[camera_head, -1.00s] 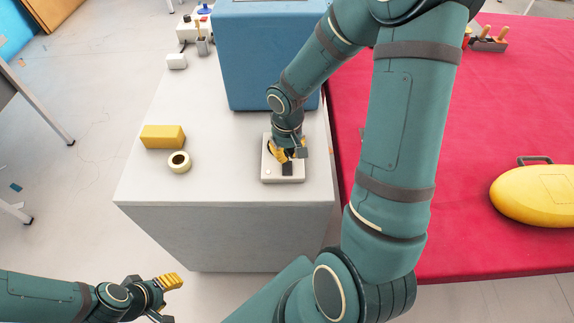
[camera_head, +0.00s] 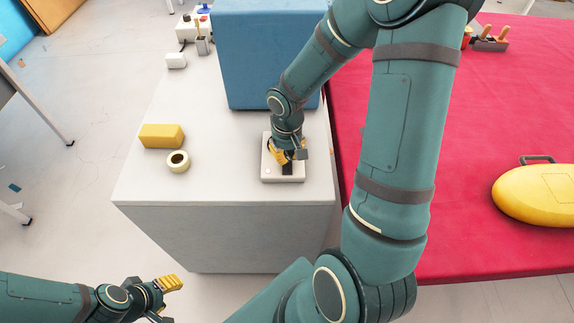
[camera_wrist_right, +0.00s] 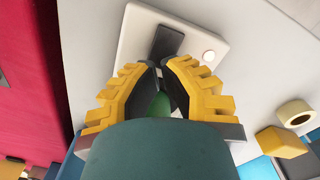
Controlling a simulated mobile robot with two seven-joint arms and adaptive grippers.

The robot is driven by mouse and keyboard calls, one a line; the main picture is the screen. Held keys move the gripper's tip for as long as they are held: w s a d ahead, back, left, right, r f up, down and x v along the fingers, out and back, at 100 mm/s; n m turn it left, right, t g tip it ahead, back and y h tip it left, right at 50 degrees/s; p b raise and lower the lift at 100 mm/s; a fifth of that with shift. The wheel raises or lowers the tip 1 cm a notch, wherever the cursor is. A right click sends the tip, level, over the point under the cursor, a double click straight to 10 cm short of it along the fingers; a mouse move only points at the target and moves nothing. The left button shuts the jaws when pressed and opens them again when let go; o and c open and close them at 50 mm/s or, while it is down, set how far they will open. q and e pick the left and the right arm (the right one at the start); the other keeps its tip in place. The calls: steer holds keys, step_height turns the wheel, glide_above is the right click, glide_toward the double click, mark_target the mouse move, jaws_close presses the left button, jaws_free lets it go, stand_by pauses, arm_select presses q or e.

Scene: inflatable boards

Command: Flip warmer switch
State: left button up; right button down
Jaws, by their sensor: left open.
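The warmer switch is a flat white box (camera_head: 268,174) with a dark rocker or lever (camera_head: 287,169) and a small round light button, lying near the front right of the grey table. It also shows in the right wrist view as a white plate (camera_wrist_right: 138,30) with a dark lever (camera_wrist_right: 168,41) and a pale round button (camera_wrist_right: 209,55). My right gripper (camera_wrist_right: 160,65) has its yellow fingertips close together at the near end of the lever; whether they touch or pinch it is unclear. My left gripper (camera_head: 172,300) is open and empty, off the table at lower left.
A large blue box (camera_head: 268,55) stands right behind the switch. A yellow block (camera_head: 162,136) and a tape roll (camera_head: 178,162) lie to the left. A red surface (camera_head: 470,120) with a yellow board-like object (camera_head: 535,197) is at right. The table between tape and switch is clear.

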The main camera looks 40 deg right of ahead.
steer(key=shift+f+b, duration=1.05)
steer(key=shift+f, duration=0.1)
stand_by(0.6)
steer(key=shift+r+p, duration=2.7)
steer(key=shift+r, duration=0.85)
